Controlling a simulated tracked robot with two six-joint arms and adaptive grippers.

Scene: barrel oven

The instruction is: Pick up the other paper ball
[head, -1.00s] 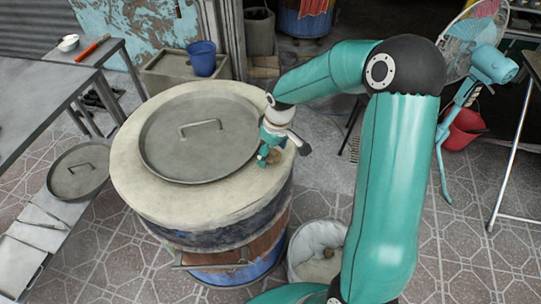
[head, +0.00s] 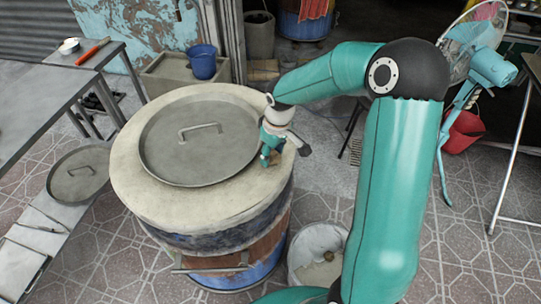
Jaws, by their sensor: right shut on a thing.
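My right gripper (head: 269,157) points down at the right edge of the barrel oven's pale top, beside the large round lid. It is shut on a small brownish paper ball (head: 276,158), which is mostly hidden by the fingers. Whether the ball still touches the oven top cannot be told. Another small brown ball (head: 328,255) lies in the white-lined bin (head: 303,245) on the floor, right of the oven. My left gripper is not in view.
The barrel oven (head: 135,185) carries a grey lid with a handle (head: 190,160). A metal table (head: 40,100) and a bench with a smaller lid (head: 75,180) stand at left. A blue bucket (head: 202,62) is behind. A fan (head: 490,66) and red bucket (head: 462,130) are at right.

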